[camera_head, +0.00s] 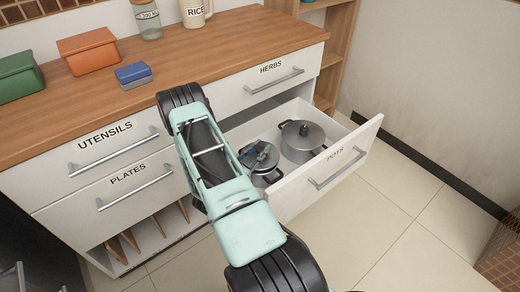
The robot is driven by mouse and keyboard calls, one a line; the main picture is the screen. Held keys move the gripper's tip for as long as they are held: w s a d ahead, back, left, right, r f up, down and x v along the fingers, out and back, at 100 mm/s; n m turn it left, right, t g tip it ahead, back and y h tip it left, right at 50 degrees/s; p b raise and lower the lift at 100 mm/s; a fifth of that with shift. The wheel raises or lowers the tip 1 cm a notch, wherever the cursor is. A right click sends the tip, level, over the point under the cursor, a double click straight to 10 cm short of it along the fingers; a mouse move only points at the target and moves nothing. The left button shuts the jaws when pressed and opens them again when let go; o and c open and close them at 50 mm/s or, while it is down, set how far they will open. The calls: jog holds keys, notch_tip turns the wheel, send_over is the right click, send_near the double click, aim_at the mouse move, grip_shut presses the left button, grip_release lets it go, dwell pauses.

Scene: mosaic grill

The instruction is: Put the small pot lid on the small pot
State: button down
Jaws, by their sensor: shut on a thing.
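The small pot (272,179) stands in the open drawer, in its left part, close to the drawer front. The small pot lid (267,163) is at the top of this pot, roughly over its opening. My gripper (258,151) is above the pot and shut on the lid. Its fingers are small and partly hidden by my arm. I cannot tell whether the lid rests on the rim or hangs just above it.
A larger lidded pot (302,143) stands close by on the right in the POTS drawer (348,161). The drawer front and sides form low walls around both pots. The wooden counter (190,62) holds boxes, a blue block (133,74) and jars. The floor at right is clear.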

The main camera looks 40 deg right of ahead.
jog(key=shift+f+b, duration=0.4)
jog(key=shift+f, duration=0.1)
jog(key=c, duration=1.7)
grip_release()
jog(key=shift+o, duration=0.2)
jog(key=shift+r+p, duration=0.55)
jog(key=shift+p, duration=0.05)
jog(key=shift+a+r+p, duration=0.25)
jog(key=shift+p, duration=0.1)
jog(key=s+a+p, duration=0.1)
jog(key=s+a, duration=0.1)
jog(key=a, duration=0.9)
jog(key=shift+a+f, duration=0.2)
